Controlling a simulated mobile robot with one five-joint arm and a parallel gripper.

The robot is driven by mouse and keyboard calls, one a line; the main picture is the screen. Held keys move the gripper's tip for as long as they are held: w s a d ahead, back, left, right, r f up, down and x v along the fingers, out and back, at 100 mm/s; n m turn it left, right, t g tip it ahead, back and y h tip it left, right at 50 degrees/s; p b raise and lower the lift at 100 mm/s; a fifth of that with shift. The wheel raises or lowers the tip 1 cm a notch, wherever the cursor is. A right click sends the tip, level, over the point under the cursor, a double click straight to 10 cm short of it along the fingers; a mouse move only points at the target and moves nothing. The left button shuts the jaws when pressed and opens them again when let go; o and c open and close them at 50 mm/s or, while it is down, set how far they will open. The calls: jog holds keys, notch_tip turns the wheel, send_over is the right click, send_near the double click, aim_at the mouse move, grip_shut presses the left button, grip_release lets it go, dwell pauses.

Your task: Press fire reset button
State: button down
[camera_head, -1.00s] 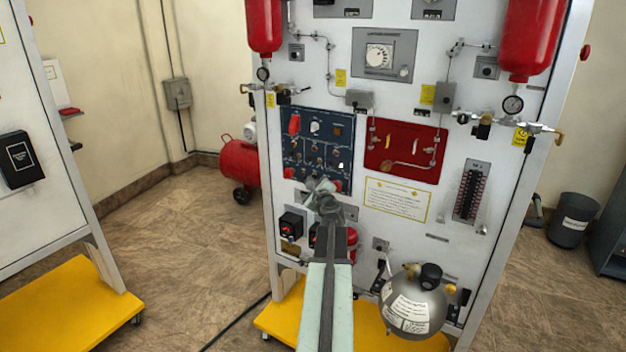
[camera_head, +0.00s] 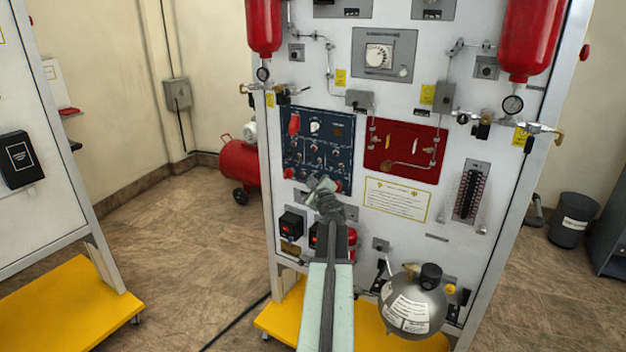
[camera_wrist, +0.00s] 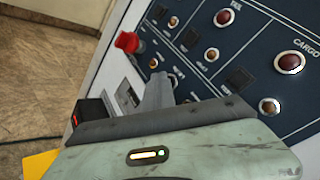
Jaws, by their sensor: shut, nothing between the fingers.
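I cannot read which one is the fire reset button. My gripper (camera_head: 321,182) is shut and empty at the panel's lower edge. In the wrist view my gripper (camera_wrist: 160,83) is beside a red knob (camera_wrist: 127,42). I cannot tell whether it touches the panel.
A red panel (camera_head: 402,150) and a yellow-bordered notice (camera_head: 396,198) are to the right. Black boxes with red switches (camera_head: 292,224) are below the blue panel. A grey sphere (camera_head: 413,304) stands out from the board at lower right. Open floor (camera_head: 190,260) lies left.

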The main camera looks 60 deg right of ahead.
jog(key=shift+a, duration=0.8)
jog(key=a, duration=0.5)
dwell(0.4)
dwell(0.6)
